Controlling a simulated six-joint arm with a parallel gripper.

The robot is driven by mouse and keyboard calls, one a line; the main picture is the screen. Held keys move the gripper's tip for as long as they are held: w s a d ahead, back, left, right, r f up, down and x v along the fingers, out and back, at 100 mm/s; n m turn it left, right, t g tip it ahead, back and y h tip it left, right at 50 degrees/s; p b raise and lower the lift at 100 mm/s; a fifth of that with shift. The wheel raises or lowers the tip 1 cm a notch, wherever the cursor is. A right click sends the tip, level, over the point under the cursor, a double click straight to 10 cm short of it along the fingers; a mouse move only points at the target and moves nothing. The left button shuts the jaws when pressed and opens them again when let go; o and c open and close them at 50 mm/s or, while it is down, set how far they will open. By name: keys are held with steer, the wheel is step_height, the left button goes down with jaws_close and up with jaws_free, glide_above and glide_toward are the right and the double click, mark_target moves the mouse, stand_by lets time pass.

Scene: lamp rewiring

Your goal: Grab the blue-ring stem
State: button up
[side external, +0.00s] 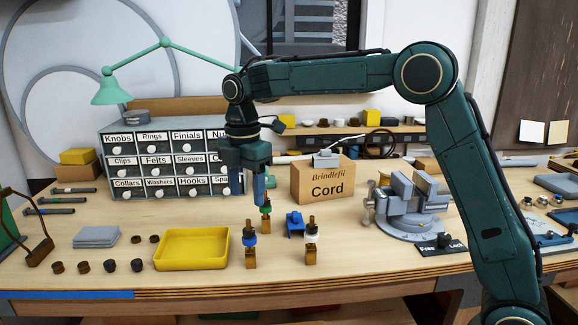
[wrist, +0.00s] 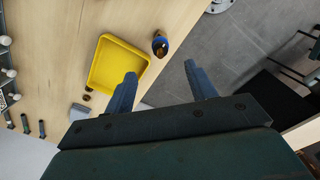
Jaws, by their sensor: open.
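The blue-ring stem (side external: 249,241), a brass post with a blue collar, stands upright on a small brass block right of the yellow tray. In the wrist view it shows as a dark and brass piece with a blue edge (wrist: 160,43), just beyond the gap between my fingertips. My gripper (side external: 264,193) is open and empty, pointing down above and slightly behind the stem. The wrist view shows its two fingers (wrist: 160,70) spread apart. A green-ring stem (side external: 266,209) stands close behind, just below the fingertips. A white-ring stem (side external: 311,236) stands to the right.
A yellow tray (side external: 164,264) lies to the left, and a blue block (side external: 295,224) sits behind the white-ring stem. The Cord box (side external: 305,182) and drawer cabinet (side external: 122,200) stand behind. A vise (side external: 405,222) is on the right. The bench's front edge is close to the stems.

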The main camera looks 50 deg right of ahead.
mark_target(248, 220)
steer(key=shift+f, duration=2.75)
steer(key=shift+f, duration=2.65)
steer(key=shift+r, duration=0.1)
jaws_close()
